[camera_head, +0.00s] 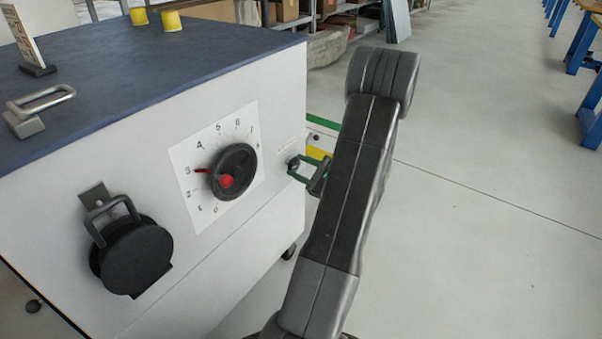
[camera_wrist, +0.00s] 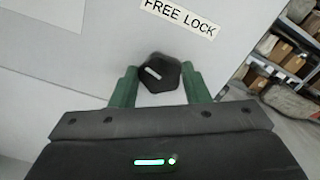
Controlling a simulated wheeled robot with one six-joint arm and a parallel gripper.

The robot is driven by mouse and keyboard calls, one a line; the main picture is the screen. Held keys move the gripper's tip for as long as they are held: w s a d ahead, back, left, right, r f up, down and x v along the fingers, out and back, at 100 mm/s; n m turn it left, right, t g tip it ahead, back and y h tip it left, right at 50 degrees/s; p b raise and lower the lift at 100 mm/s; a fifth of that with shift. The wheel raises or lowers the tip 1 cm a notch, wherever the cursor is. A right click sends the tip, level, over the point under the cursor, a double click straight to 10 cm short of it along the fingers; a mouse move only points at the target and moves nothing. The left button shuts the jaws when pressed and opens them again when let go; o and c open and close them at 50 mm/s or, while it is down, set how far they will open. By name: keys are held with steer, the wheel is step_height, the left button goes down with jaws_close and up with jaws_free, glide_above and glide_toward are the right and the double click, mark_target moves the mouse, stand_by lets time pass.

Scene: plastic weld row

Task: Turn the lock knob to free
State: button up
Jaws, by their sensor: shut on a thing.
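The lock knob is a small black, six-sided knob (camera_wrist: 158,75) on the pale cabinet face in the wrist view. A short white mark on it slants to the upper left. A white label reading "FREE LOCK" (camera_wrist: 180,17) is above it, FREE on the left and LOCK on the right. My gripper (camera_wrist: 159,80) has its green fingers on both sides of the knob, shut on it. In the head view the knob (camera_head: 293,163) shows at the right end of the cabinet front, with my gripper (camera_head: 305,171) at it; my arm hides part of the area.
The cabinet (camera_head: 250,95) also carries a numbered dial (camera_head: 234,171) with a red pointer near 3, and a black round cover (camera_head: 135,258) with a hasp. A metal handle (camera_head: 40,105) and two yellow cups stand on its blue top. Open floor (camera_head: 480,220) lies right.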

steer(key=n+b, duration=0.1)
steer(key=n, duration=0.4)
steer(key=shift+f+n, duration=0.1)
steer(key=shift+n, duration=0.2)
steer(key=n, duration=0.6)
steer(key=shift+s+f+n, duration=0.1)
steer(key=shift+f+n, duration=0.05)
steer(key=shift+n, duration=0.25)
steer(key=o, duration=1)
steer(key=p+v, duration=0.3)
steer(key=v, duration=1)
steer(key=shift+s+d, duration=0.25)
steer(key=shift+d, duration=0.05)
steer(key=b+x, duration=0.3)
steer(key=x, duration=1.1)
